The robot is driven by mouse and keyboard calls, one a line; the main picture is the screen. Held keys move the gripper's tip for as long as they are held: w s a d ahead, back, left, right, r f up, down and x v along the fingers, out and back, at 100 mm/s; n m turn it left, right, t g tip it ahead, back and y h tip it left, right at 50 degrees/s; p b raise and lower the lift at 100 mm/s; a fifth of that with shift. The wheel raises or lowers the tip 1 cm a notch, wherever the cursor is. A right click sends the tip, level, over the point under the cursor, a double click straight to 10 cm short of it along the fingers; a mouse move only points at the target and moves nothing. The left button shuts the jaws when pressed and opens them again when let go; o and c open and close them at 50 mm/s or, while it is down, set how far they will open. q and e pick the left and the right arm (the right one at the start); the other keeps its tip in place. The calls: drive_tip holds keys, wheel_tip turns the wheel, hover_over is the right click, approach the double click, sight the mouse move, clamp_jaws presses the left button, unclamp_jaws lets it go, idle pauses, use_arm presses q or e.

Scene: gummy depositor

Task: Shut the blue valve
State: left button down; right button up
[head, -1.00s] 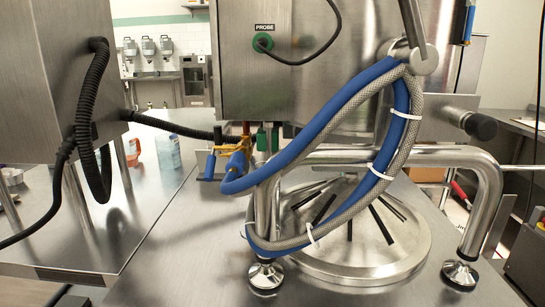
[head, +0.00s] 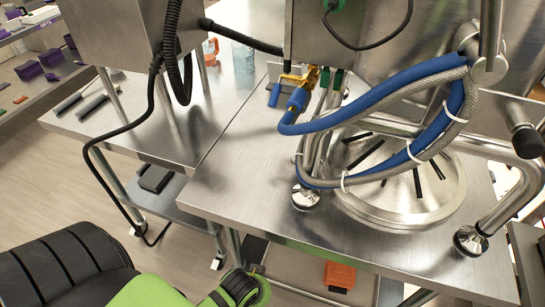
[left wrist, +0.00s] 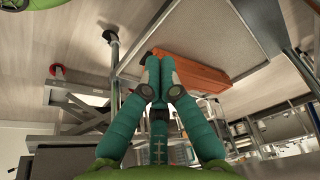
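The blue valve's handle (head: 274,95) shows in the head view, hanging beside a brass-yellow fitting (head: 292,79) under the left corner of the steel machine. A thick blue hose (head: 360,99) ends close to that fitting. My left gripper (left wrist: 160,62) shows in the left wrist view as two teal fingers with their tips together and nothing between them. In the head view my left arm is low at the bottom left, below the table and well away from the valve; its fingers are not seen there. My right gripper is in neither view.
The steel table (head: 235,195) has a bare front left area. A round lid (head: 440,200) and pipe legs stand at its right. Green handles (head: 323,77) sit right of the valve. An orange box (head: 340,275) lies under the table, also in the left wrist view (left wrist: 188,72). A black cable (head: 120,185) hangs left.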

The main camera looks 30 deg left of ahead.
use_arm(q)
wheel_tip(320, 180, up, 20)
drive_tip(key=p, duration=0.6)
drive_tip(key=w+a+r+n+t+y, duration=0.2)
drive_tip(key=w+a+r+t, duration=0.15)
drive_tip(key=w+r, duration=0.4)
drive_tip(key=w+a+r+n+t+y, duration=0.1)
drive_tip(key=w+a+r+t+y, duration=0.2)
drive_tip(key=r, duration=0.7)
drive_tip(key=w+a+r+n+t+y, duration=0.1)
drive_tip(key=w+a+r+n+t, duration=0.1)
drive_tip(key=w+a+r+t, duration=0.45)
drive_tip(key=g, duration=0.1)
approach(276, 86)
drive_tip(key=r+x, duration=0.1)
drive_tip(key=x, duration=0.4)
drive_tip(key=shift+w+f, duration=0.1)
drive_tip(key=shift+f, duration=0.4)
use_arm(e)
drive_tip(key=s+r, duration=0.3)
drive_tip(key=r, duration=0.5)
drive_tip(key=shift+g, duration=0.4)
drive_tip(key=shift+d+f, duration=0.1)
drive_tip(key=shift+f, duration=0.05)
